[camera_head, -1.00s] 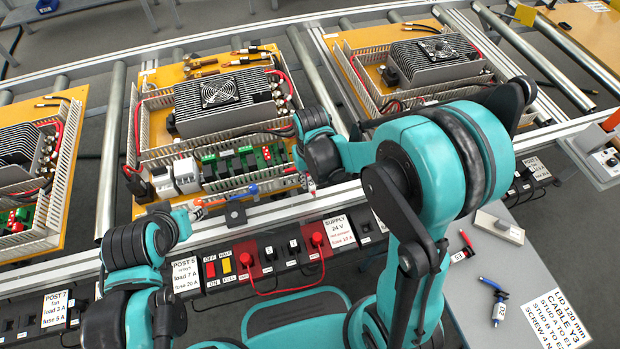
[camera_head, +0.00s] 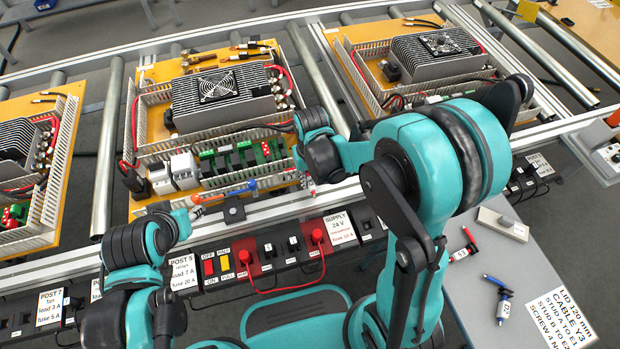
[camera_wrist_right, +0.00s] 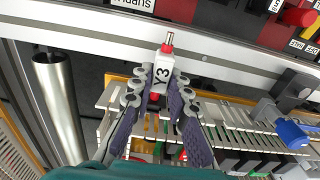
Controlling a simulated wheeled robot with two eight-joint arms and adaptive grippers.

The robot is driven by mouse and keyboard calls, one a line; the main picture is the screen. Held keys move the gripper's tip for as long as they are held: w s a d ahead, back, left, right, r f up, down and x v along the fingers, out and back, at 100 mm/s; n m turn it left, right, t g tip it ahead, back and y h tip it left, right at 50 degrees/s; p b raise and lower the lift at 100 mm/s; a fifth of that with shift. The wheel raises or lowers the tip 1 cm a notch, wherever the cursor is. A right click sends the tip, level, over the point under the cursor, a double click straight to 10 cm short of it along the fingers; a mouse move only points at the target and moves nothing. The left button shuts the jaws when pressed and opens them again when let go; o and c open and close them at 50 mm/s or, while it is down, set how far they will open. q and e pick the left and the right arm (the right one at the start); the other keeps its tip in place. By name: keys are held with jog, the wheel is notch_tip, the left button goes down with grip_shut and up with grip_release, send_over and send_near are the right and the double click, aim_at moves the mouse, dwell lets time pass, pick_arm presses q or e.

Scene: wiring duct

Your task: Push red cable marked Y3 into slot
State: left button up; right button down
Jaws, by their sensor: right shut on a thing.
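My right gripper (camera_wrist_right: 160,100) is shut on the Y3 cable end in the right wrist view. The white label (camera_wrist_right: 160,74) reads Y3, and a red collar (camera_wrist_right: 167,48) with a bare metal tip sticks out beyond the fingers. In the head view my right gripper (camera_head: 309,182) is at the front right corner of the middle board. White slotted duct walls (camera_wrist_right: 232,112) lie below and beside the fingers; which slot is meant cannot be told. The rest of the red cable is mostly hidden. My left gripper (camera_head: 192,210) is near the board's front left; its fingers are unclear.
A heat sink with fan (camera_head: 220,95) stands on the board. The supply panel (camera_head: 290,250) with red plugs runs in front. A grey table (camera_head: 470,300) is at right.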

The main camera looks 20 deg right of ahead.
aim_at(310, 181)
jog(key=shift+f+b, duration=0.5)
jog(key=shift+f, duration=0.2)
jog(key=c, duration=1.4)
grip_release()
jog(key=shift+o, duration=0.2)
jog(key=shift+r, duration=0.1)
notch_tip(310, 181, up, 12)
jog(key=shift+s, duration=0.2)
jog(key=s+d+r+t, duration=0.3)
jog(key=s+t, duration=0.3)
jog(key=s, duration=0.3)
jog(key=shift+s+d+t, duration=0.4)
jog(key=shift+d, duration=0.45)
